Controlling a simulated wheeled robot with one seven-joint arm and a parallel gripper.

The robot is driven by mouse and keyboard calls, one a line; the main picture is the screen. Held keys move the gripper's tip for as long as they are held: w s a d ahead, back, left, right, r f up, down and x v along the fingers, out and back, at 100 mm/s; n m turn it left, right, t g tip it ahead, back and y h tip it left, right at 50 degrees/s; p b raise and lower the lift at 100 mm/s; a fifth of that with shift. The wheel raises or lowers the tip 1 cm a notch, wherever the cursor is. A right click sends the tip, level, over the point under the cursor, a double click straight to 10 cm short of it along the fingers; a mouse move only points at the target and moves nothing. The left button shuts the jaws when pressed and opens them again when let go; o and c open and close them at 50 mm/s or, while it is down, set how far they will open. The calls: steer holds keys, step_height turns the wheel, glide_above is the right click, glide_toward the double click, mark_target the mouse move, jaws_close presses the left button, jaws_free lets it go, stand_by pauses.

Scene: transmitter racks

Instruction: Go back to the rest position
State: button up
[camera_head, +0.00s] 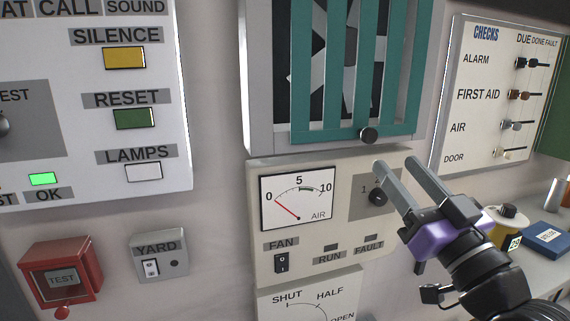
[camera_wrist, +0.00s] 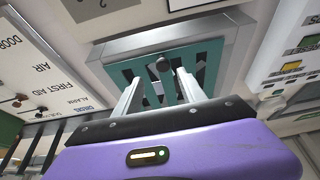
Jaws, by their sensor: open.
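My gripper (camera_head: 393,167) is open and empty, with its two grey fingers spread in front of the air panel. In the head view its fingertips appear beside the small selector knob (camera_head: 377,197) on the air panel (camera_head: 290,256); I cannot tell how far apart they are in depth. In the wrist view the open fingers (camera_wrist: 158,84) point toward the teal vent grille (camera_wrist: 202,61). The grille (camera_head: 354,134) has a black knob (camera_head: 368,135) at its lower edge. The air gauge (camera_head: 297,198) needle points near 0.
A checks board (camera_head: 480,125) with sliders hangs at the right. A control panel (camera_head: 100,172), a red test box (camera_head: 62,272) and a yard switch (camera_head: 160,256) are on the left wall.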

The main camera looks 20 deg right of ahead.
steer(key=shift+r, duration=0.1)
steer(key=s+a+f+m+g+h, duration=0.1)
steer(key=s+f+m+h, duration=0.1)
steer(key=s+f, duration=0.55)
steer(key=s+a+f+m+h, duration=0.2)
steer(key=s+f, duration=0.2)
steer(key=f, duration=0.7)
steer(key=s+a+f+n+g+y, duration=0.2)
steer(key=s+a+f+g, duration=0.1)
steer(key=s+f, duration=0.5)
steer(key=s+a+f+n+g+y, duration=0.2)
steer(key=s+a+f, duration=0.3)
steer(key=s, duration=0.9)
step_height(320, 180, down, 4)
steer(key=shift+r+g, duration=0.25)
steer(key=shift+g, duration=0.55)
steer(key=shift+o, duration=0.2)
steer(key=shift+a, duration=0.1)
